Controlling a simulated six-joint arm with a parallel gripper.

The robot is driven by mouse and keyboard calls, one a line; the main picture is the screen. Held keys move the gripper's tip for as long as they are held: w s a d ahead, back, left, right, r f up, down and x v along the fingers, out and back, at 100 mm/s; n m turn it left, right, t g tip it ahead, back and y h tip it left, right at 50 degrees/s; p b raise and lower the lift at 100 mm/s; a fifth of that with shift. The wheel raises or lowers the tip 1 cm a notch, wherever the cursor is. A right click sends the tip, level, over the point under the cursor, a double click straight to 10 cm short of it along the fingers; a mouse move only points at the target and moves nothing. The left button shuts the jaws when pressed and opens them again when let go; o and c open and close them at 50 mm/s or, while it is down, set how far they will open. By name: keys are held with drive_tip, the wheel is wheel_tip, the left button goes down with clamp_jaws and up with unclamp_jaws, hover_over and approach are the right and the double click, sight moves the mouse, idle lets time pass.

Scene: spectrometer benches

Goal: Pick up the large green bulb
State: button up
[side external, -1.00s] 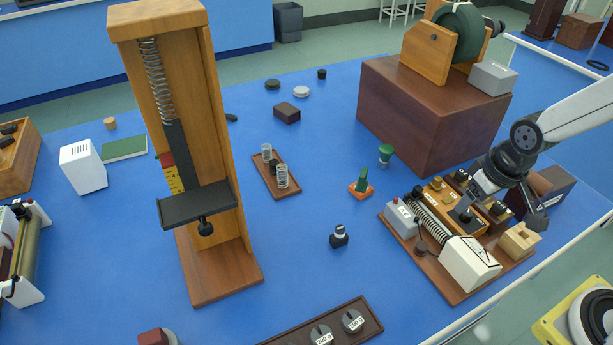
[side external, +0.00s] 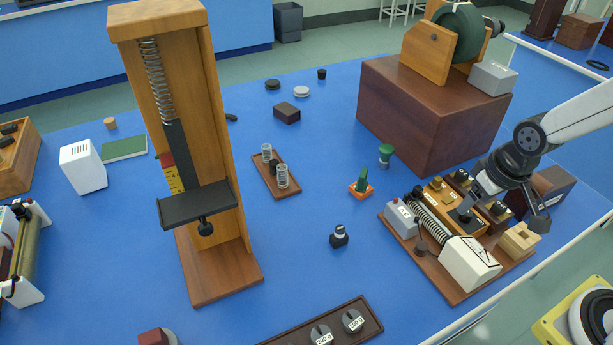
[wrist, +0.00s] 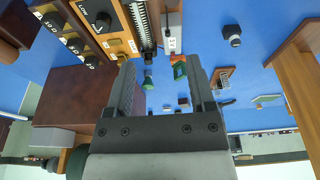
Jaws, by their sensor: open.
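A green bulb-shaped piece (side external: 386,152) with a pale neck stands upright on the blue bench, left of the large brown box. It is the likeliest large green bulb. A taller green piece (side external: 363,178) stands on an orange base just in front of it. In the wrist view the bulb-shaped piece (wrist: 148,81) lies between the fingers near the left one, and the piece on the orange base (wrist: 180,67) is near the right one. My gripper (wrist: 161,62) is open and empty. In the side view my gripper (side external: 508,206) is over the circuit board's right part, apart from both green pieces.
The circuit board (side external: 455,290) with coil, meter and switches lies under my gripper. The brown box (side external: 425,115) stands behind it. A small tray with springs (side external: 277,188), a small dark knob (side external: 339,237) and a tall wooden spring stand (side external: 215,275) are to the left. Clear blue bench lies between.

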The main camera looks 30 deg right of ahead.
drive_tip(key=o, duration=0.4)
drive_tip(key=m+t+h, duration=0.1)
drive_tip(key=m+t, duration=0.4)
drive_tip(key=t, duration=0.5)
hover_over(385, 157)
drive_tip(key=s+d, duration=0.1)
drive_tip(key=s, duration=0.1)
wheel_tip(385, 157, down, 8)
drive_tip(key=shift+f, duration=0.1)
drive_tip(key=shift+f, duration=1.75)
drive_tip(key=shift+f, duration=0.1)
